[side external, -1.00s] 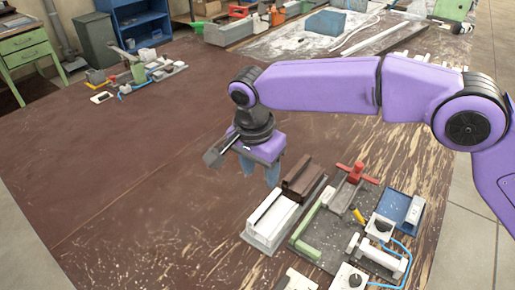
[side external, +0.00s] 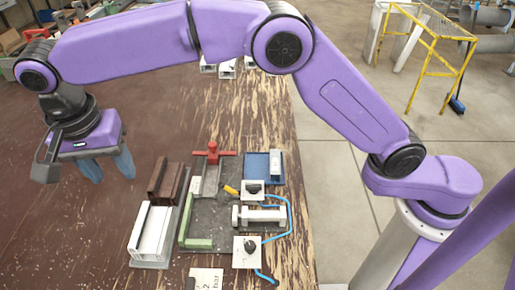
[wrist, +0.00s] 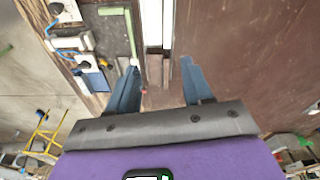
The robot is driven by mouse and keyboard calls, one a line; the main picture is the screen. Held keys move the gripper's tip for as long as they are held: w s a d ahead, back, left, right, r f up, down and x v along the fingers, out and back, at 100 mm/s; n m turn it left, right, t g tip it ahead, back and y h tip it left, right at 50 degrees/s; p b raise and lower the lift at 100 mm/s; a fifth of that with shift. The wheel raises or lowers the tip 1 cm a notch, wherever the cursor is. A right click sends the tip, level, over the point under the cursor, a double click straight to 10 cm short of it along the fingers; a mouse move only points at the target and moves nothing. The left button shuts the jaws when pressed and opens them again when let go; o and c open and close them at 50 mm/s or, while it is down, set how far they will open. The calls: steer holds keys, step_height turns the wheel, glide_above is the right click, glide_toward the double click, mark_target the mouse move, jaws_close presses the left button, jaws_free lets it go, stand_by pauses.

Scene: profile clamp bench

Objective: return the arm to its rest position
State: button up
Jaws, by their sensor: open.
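My gripper (side external: 110,172) is open and empty, its two blue fingers pointing down above the brown bench top, left of the clamp fixture. In the wrist view its fingers (wrist: 160,66) are spread apart with nothing held between them. A white profile (side external: 150,230) and a dark brown block (side external: 168,182) lie to the right of the gripper in the side view, end to end on a grey base. No contact shows between the fingers and these parts. My arm reaches across the top of the side view, bent at the elbow.
Right of the profile is a grey plate with a red clamp (side external: 213,155) and a green bar (side external: 197,243). Beyond are a blue tray (side external: 255,165), white blocks (side external: 246,252) and a blue hose (side external: 290,212). The bench top (side external: 60,240) at lower left is bare. A yellow frame (side external: 430,60) stands on the floor.

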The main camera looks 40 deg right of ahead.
steer(key=s+d+f+n, duration=0.1)
steer(key=s+d+n, duration=0.5)
steer(key=d, duration=0.7)
steer(key=s+d+f+n+y, duration=0.1)
steer(key=s+d+n, duration=0.6)
steer(key=s+d, duration=0.4)
steer(key=s+d+f+n+g, duration=0.1)
steer(key=s+d+n, duration=0.5)
steer(key=d, duration=0.9)
steer(key=s+f, duration=0.1)
steer(key=s, duration=0.1)
steer(key=shift+s+d+n, duration=0.25)
steer(key=shift+s+n, duration=0.05)
steer(key=shift+s, duration=0.1)
